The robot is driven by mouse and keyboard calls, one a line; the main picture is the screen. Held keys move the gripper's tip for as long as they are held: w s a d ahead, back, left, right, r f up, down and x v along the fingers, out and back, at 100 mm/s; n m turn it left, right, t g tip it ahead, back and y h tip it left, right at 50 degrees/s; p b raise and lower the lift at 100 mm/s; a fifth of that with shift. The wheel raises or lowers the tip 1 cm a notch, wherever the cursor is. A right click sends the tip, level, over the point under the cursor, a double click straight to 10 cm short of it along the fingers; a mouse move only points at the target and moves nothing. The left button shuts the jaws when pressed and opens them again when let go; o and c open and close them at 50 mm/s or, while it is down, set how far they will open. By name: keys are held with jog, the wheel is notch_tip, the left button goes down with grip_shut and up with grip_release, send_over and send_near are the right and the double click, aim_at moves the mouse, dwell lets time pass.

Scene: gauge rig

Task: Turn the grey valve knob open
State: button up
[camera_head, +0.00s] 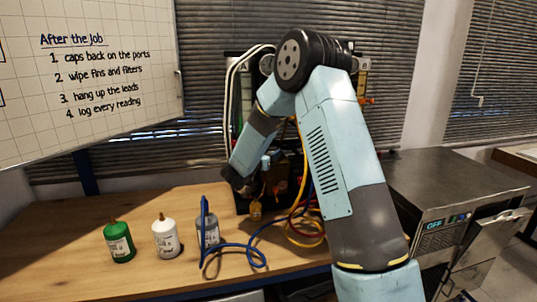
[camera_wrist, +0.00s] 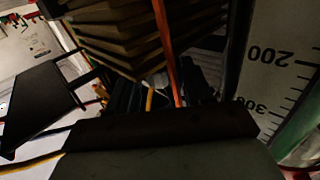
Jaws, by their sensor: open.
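My gripper (camera_head: 236,182) is at the end of my arm, low in front of the gauge rig (camera_head: 242,200) on the bench in the head view. Its dark end is small there and the fingertips are hard to make out. I cannot pick out the grey valve knob in either view; my arm covers much of the rig. The wrist view is dark and close. It shows a white scale (camera_wrist: 275,75) marked 200 and 300 at the right and a red-orange hose (camera_wrist: 167,50) running down the middle. I see nothing clearly held.
A green bottle (camera_head: 119,243), a white bottle (camera_head: 166,238) and a grey bottle (camera_head: 208,232) stand on the wooden bench (camera_head: 60,240). A blue hose (camera_head: 240,247) and yellow hoses (camera_head: 300,238) lie to their right. A steel cabinet (camera_head: 450,185) stands at right, a whiteboard (camera_head: 90,130) at left.

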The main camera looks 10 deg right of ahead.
jog(key=shift+w+d, duration=0.25)
jog(key=shift+d, duration=0.05)
